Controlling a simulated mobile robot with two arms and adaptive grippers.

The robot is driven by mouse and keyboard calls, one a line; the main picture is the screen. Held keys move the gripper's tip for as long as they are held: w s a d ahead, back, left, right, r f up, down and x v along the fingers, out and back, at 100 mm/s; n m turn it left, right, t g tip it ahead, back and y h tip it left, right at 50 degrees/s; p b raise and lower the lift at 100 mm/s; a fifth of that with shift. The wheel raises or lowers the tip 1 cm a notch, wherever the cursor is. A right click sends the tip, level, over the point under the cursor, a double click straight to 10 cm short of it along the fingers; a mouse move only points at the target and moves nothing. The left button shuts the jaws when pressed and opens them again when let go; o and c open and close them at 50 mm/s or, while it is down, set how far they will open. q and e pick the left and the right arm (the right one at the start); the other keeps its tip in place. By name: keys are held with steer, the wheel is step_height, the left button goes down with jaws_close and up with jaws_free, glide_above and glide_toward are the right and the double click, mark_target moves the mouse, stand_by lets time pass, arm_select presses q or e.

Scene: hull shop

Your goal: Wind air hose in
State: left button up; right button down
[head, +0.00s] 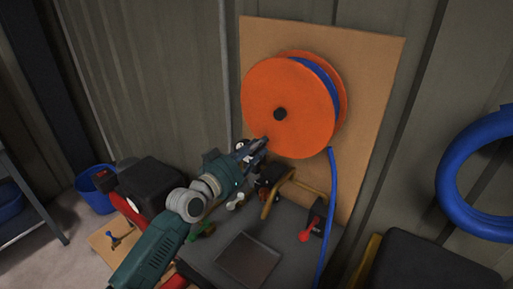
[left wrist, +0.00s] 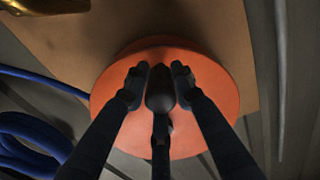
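The orange hose reel (head: 290,85) is mounted on a wooden board (head: 375,70) against the wall. Blue air hose (head: 331,190) shows on the reel between its flanges and hangs down from its right side. My left gripper (head: 262,145) is at the lower left edge of the reel's front face. In the left wrist view, its dark fingers (left wrist: 158,82) close around a dark knob (left wrist: 161,92) in front of the orange disc (left wrist: 215,95). The fingers look pressed to the knob, with hardly any gap. My right gripper is not in view.
A grey bench top (head: 215,250) with a red-handled item (head: 308,230) and a bent yellow tube (head: 272,200) lies below the reel. A coiled blue hose (head: 450,190) hangs at the right. A blue bucket (head: 97,195) stands on the floor at left.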

arm_select(q)
steer(key=shift+f, duration=0.1)
jaws_close()
